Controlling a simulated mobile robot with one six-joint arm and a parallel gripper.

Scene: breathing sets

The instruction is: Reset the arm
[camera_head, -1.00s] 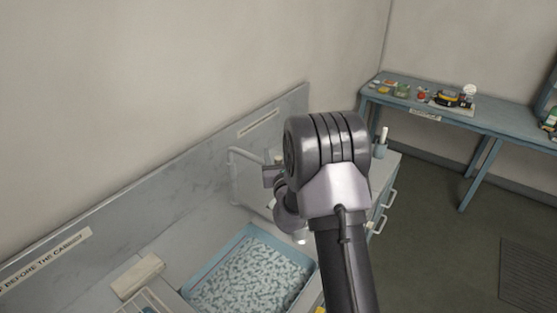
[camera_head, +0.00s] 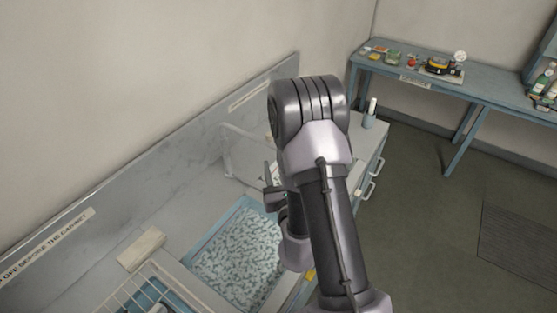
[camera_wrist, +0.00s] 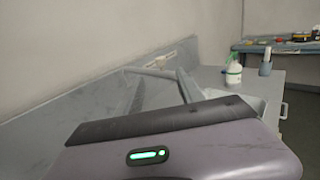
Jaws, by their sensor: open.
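My arm stands in the middle of the head view, its grey and dark links bent over the counter. My gripper (camera_head: 271,190) shows small and partly hidden behind the arm, above the counter near the blue tray. It is open, and I see nothing held in it. In the wrist view, my wrist housing with a green light fills the lower part.
A blue tray (camera_head: 194,247) of speckled material lies on the counter, with a wire rack (camera_head: 143,289) and a pale block (camera_head: 141,249) to its left. A white bottle (camera_wrist: 233,74) stands beyond the wrist. A blue bench (camera_head: 489,92) with several items stands at the right; open floor (camera_head: 428,200) lies before it.

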